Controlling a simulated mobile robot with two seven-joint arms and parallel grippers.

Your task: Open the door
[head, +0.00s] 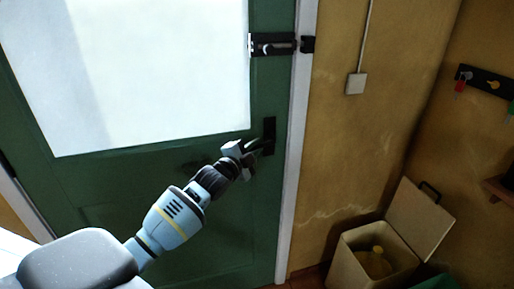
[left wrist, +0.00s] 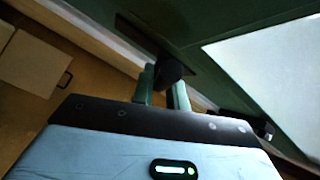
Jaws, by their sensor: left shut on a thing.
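The green door (head: 165,165) with a large pale window pane fills the left of the head view and looks shut against its white frame. A black handle (head: 269,135) sits near its right edge. My left gripper (head: 251,154) is at this handle. In the left wrist view, its two fingers (left wrist: 163,92) are on either side of the dark handle (left wrist: 170,68), and the gripper is shut on it. A black bolt (head: 272,44) is mounted higher on the door. The fingertips are partly hidden by the handle. My right gripper is not in view.
A black keeper (head: 308,44) is on the frame beside the bolt. A pale box (head: 350,262) with an open lid stands on the floor to the right, with a yellow thing inside. A key rack (head: 487,82) and a wall switch (head: 356,84) are on the yellow walls.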

